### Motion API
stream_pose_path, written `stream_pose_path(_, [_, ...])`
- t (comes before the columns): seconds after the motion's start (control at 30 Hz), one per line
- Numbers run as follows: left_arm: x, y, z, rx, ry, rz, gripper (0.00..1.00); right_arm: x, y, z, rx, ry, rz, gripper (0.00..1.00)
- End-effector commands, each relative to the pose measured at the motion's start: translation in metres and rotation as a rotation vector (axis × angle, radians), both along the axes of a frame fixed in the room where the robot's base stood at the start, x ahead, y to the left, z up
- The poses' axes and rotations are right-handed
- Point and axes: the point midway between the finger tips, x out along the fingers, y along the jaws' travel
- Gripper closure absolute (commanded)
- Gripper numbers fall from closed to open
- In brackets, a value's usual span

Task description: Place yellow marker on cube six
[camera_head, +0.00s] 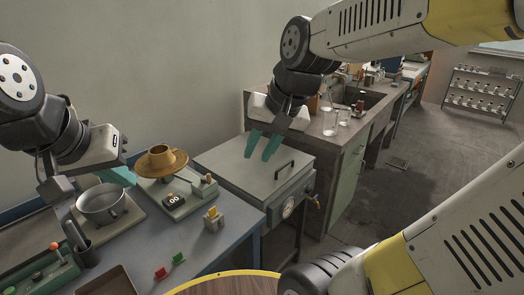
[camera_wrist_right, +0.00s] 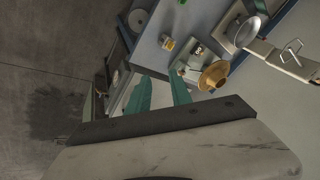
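A small yellow piece (camera_head: 212,212), which looks like the yellow marker, sits on a small pale cube (camera_head: 214,224) near the right edge of the blue-grey bench. The yellow piece also shows in the right wrist view (camera_wrist_right: 168,44). No number on the cube is readable. My right gripper (camera_head: 262,147) is open and empty above the grey metal box, behind and right of the cube; its two teal fingers also show apart in the right wrist view (camera_wrist_right: 160,94). My left gripper (camera_head: 115,177) is at the left above the bench, near the pot; its opening is not clear.
A red piece (camera_head: 161,272) and a green piece (camera_head: 178,258) lie at the bench front. A scale (camera_head: 173,201), a brown bowl (camera_head: 161,160) and a metal pot (camera_head: 101,203) stand behind and left. The grey metal box (camera_head: 255,172) has a handle. A round wooden top (camera_head: 225,286) is in front.

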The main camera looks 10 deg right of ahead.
Motion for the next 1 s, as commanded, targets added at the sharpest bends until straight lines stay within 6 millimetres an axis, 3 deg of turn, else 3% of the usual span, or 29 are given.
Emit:
stream_pose_path(0.1, [0.000, 0.000, 0.000, 0.000, 0.000, 0.000, 1.00, -0.028, -0.013, 0.007, -0.066, -0.109, 0.084, 0.74])
stream_pose_path(0.3, [0.000, 0.000, 0.000, 0.000, 0.000, 0.000, 1.00, -0.049, -0.020, 0.008, -0.142, -0.188, 0.164, 0.74])
stream_pose_path(1.0, [0.000, 0.000, 0.000, 0.000, 0.000, 0.000, 1.00, -0.050, -0.021, 0.008, -0.148, -0.194, 0.172, 0.74])
